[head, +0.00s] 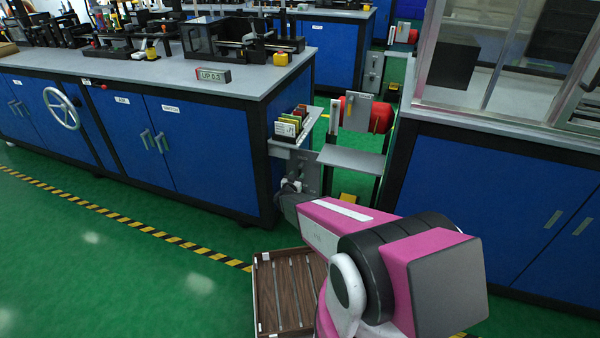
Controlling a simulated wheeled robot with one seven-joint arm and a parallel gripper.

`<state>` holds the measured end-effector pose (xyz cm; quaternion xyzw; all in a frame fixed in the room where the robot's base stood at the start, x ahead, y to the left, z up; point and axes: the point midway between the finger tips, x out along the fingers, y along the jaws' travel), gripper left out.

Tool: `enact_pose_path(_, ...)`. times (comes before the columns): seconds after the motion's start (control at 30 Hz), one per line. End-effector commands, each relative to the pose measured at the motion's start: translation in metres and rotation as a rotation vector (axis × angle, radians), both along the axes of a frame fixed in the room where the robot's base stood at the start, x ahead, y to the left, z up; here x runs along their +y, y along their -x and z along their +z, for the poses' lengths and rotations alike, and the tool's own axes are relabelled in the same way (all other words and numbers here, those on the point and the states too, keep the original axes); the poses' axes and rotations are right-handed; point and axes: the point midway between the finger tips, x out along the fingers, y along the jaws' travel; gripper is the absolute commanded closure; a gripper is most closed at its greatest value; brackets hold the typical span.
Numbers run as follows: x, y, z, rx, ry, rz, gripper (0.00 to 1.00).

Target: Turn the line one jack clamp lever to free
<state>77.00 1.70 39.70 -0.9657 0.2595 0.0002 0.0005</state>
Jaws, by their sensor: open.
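My pink arm reaches from the lower right toward the gap between the two blue benches. My gripper (291,186) is small and dark at its far end, close to a grey panel (305,170) on the end of the left bench. The fingers are hard to make out, and nothing shows held in them. A line one jack clamp lever cannot be picked out. It may be among the small parts at the panel or hidden behind my gripper and arm.
A rack of coloured cards (290,124) sits on a shelf above the panel. A red roll (380,117) and a grey step-like table (352,160) stand in the gap. A slatted wooden pallet (284,290) lies below my arm. Open green floor is at left.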

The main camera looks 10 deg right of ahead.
Motion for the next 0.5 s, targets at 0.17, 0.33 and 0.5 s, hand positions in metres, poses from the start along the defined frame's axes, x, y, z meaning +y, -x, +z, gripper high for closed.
enact_pose_path(0.17,-0.013,-0.025,-0.001,-0.001,0.001,0.001,0.57)
enact_pose_path(0.33,-0.02,-0.035,0.0,-0.001,0.001,0.001,0.57)
enact_pose_path(0.5,-0.021,-0.038,0.0,0.0,0.0,0.001,0.57)
